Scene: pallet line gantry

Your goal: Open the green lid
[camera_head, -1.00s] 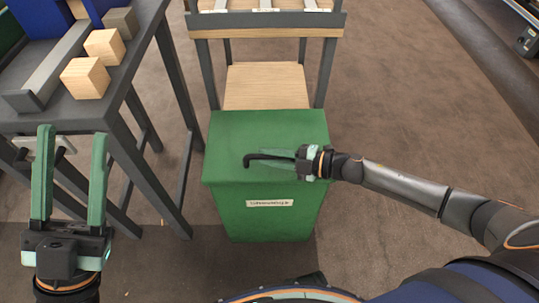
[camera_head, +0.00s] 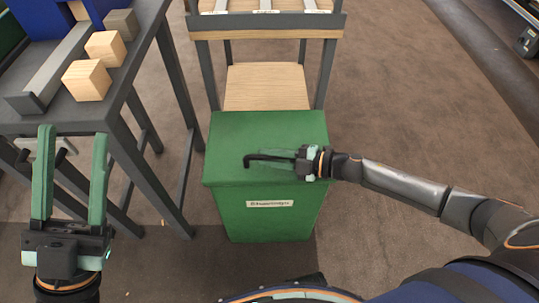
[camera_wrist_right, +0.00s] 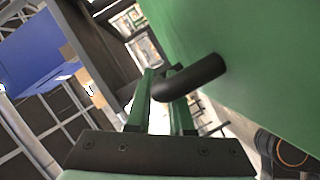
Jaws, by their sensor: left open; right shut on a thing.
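The green lid (camera_head: 265,130) lies flat and closed on top of the green bin (camera_head: 268,220), which has a white label on its front. A black handle (camera_head: 262,158) is on the lid's front part; it also shows as a thick black bar in the right wrist view (camera_wrist_right: 192,77). My right gripper (camera_head: 280,160) comes in from the right and is shut on the handle; its green fingers (camera_wrist_right: 163,92) are around the bar in the wrist view. My left gripper (camera_head: 70,165) is open and empty at the left, in front of the dark table, with its fingers pointing up.
A dark table (camera_head: 80,120) at the left holds wooden blocks (camera_head: 87,80) and a grey channel. A rack with a wooden shelf (camera_head: 267,86) stands right behind the bin. Brown floor (camera_head: 420,110) is free to the right.

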